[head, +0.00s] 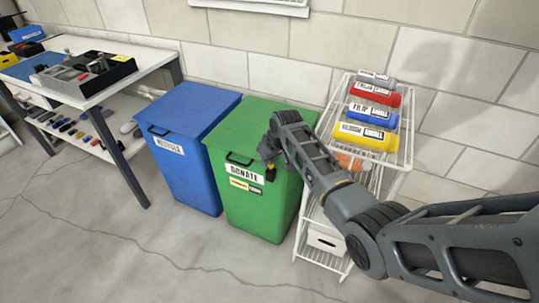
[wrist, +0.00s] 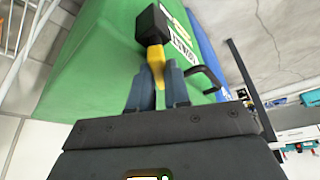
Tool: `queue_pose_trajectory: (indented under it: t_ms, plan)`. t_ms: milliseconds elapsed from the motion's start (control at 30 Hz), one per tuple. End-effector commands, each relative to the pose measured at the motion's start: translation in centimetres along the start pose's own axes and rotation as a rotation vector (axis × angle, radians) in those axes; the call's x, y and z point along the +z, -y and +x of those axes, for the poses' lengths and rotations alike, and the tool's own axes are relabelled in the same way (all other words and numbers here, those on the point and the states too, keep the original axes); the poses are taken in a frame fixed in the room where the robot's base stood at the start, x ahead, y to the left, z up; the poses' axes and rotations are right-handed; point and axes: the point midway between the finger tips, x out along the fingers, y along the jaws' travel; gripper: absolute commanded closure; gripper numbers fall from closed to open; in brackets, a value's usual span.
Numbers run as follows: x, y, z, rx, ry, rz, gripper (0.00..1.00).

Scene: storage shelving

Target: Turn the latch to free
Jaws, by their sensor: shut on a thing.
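The latch has a dark block (wrist: 153,24) and a yellow handle (wrist: 156,62) on the front of the green bin, by its labels. In the wrist view my gripper (wrist: 157,78) is shut on the yellow handle, with a fingertip on each side. In the head view my gripper (head: 269,168) is at the upper right of the green bin's front (head: 262,212), to the right of the DONATE label (head: 246,175). My gripper and arm hide most of the latch there. I cannot tell which position the latch is turned to.
A black bar handle (head: 240,161) is close left of my gripper. A blue bin (head: 187,172) stands left of the green bin. A white wire rack (head: 405,152) with several bottles stands close on the right, beside my arm. Open floor lies in front.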

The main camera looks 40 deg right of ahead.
Motion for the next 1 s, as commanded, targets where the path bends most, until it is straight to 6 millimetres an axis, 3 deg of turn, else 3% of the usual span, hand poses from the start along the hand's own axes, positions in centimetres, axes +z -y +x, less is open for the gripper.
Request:
queue_pose_trajectory:
  t_ms: [500,1000]
  plan:
    - [0.01,0.27,0.0,-0.131,0.0,-0.319,1.0]
    - [-0.02,0.37,-0.04,-0.157,-0.001,-0.382,1.0]
